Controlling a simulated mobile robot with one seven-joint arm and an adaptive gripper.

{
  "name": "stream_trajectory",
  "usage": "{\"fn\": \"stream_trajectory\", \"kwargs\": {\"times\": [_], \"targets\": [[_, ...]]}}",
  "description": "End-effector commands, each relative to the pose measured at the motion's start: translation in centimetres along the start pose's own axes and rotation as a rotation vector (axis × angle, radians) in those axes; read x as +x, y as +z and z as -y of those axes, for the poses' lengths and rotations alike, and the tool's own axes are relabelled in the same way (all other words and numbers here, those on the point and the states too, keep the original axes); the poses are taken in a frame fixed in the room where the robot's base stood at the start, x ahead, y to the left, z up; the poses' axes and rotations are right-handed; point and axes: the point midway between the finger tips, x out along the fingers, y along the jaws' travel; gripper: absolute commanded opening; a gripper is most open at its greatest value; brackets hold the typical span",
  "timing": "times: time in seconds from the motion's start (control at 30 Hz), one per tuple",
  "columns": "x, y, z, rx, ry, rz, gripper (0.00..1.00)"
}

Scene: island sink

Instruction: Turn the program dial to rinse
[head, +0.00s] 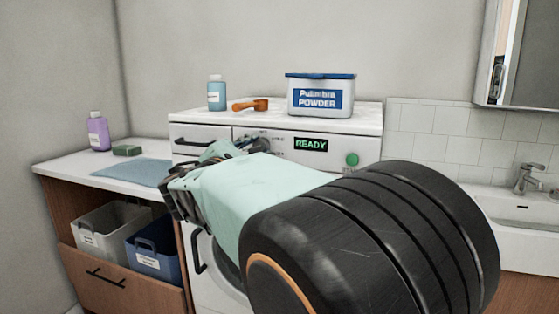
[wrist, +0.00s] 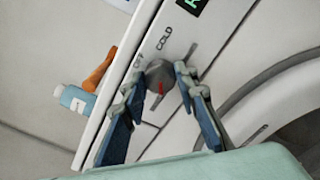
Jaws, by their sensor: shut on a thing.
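The program dial (wrist: 159,76) is a grey round knob with a red pointer mark on the washing machine's front panel. In the wrist view its red mark points toward the bottom of the picture. The labels COLD and a partly hidden one ending in FT lie beside it. My gripper (wrist: 158,84) has one finger on each side of the dial and is shut on it. In the head view my gripper (head: 238,147) is at the panel, left of the READY display (head: 311,145), and hides the dial. No rinse label is readable.
A green button (head: 352,160) is right of the display. A counter (head: 65,163) is at left, a sink (head: 515,207) at right.

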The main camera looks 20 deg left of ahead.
Motion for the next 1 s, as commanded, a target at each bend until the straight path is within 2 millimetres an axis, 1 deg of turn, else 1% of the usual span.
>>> {"fn": "stream_trajectory", "kwargs": {"times": [0.03, 0.23, 0.67, 0.7, 0.83, 1.0], "targets": [[-0.02, -0.25, 0.25, 0.016, -0.001, -0.001, 0.03], [-0.04, -0.14, 0.09, 0.056, -0.001, -0.002, 0.03], [-0.04, -0.07, 0.02, 0.063, -0.001, -0.002, 0.03], [-0.04, -0.07, 0.02, 0.063, -0.001, -0.002, 0.3], [-0.04, -0.07, 0.01, 0.063, -0.001, -0.002, 0.44], [-0.02, -0.04, 0.01, 0.062, 0.0, -0.001, 0.45]]}}
